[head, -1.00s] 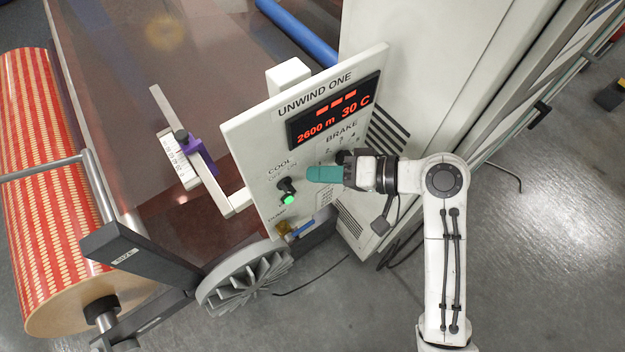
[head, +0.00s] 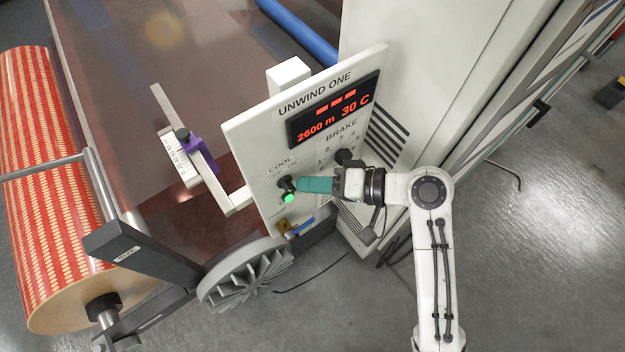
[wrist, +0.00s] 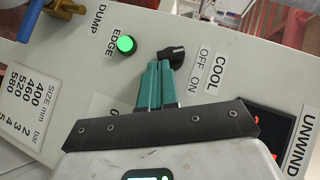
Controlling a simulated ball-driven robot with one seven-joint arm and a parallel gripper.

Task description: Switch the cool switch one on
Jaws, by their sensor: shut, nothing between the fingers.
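The cool switch (head: 286,183) is a small black rotary knob under the COOL label on the white UNWIND ONE panel (head: 245,133). It also shows in the wrist view (wrist: 173,55), close to the OFF and ON markings; which marking it points to I cannot tell. My gripper (head: 299,184) has teal fingers, shut and empty. Its tips are right beside the knob, on its right in the head view. In the wrist view the fingertips (wrist: 158,65) overlap the knob's near edge; whether they touch it I cannot tell.
A lit green button (head: 289,197) sits just below the knob. The black brake knob (head: 344,157) is up and right on the panel. The red display (head: 335,109) reads 2600 m and 30 C. A grey finned wheel (head: 247,277) stands below the panel.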

